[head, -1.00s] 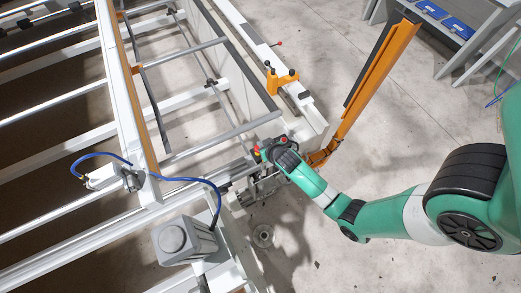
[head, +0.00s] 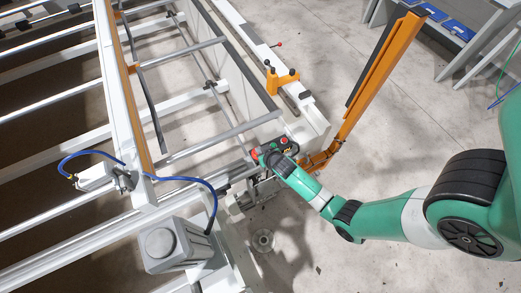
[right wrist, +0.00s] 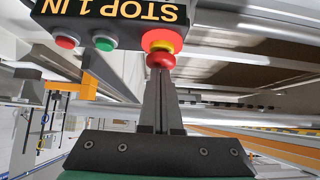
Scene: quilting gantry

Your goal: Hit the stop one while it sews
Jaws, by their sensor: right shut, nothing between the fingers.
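In the right wrist view a black control box (right wrist: 108,22) carries the upside-down text "STOP 1 IN". Its red mushroom stop button (right wrist: 160,60) has a yellow collar, with a red disc behind it. My right gripper (right wrist: 160,76) is shut and empty, its fingertips right at the button's face; I cannot tell whether they touch or press it. In the head view my right gripper (head: 265,153) is beside the control box (head: 276,148), hiding part of it. A red part shows just left of the gripper. My left gripper is not in view.
The box also has a small red button (right wrist: 66,42) and a green one (right wrist: 104,43). A grey machine head (head: 175,245) with a blue hose stands left of my arm. An orange post (head: 375,85) rises behind the box. The floor at right is mostly clear.

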